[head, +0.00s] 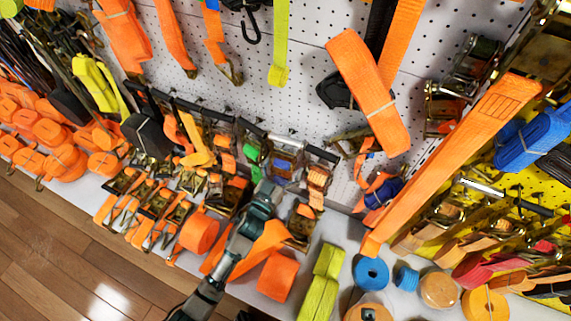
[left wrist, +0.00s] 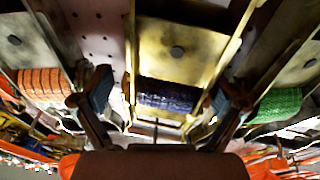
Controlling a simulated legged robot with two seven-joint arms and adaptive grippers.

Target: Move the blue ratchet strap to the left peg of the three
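The blue ratchet strap (head: 283,165) hangs on the perforated wall in a row of metal ratchets, between a green one (head: 252,150) and an orange one (head: 318,178). In the left wrist view its dark blue webbing (left wrist: 168,97) lies under a brass-coloured plate, with orange webbing (left wrist: 42,83) to the left and green webbing (left wrist: 279,104) to the right. My left gripper (head: 268,188) is just below and in front of it. Its fingers (left wrist: 163,92) are spread apart, one on each side of the blue ratchet; contact is not clear. The pegs are mostly hidden by the ratchets. My right gripper is out of view.
Neighbouring ratchets hang close on both sides. Orange rolls (head: 277,275), a yellow-green strap (head: 320,285) and a blue roll (head: 371,272) sit on the white shelf below. A long orange strap (head: 450,165) hangs to the right. Bare perforated wall (head: 300,100) lies above the row.

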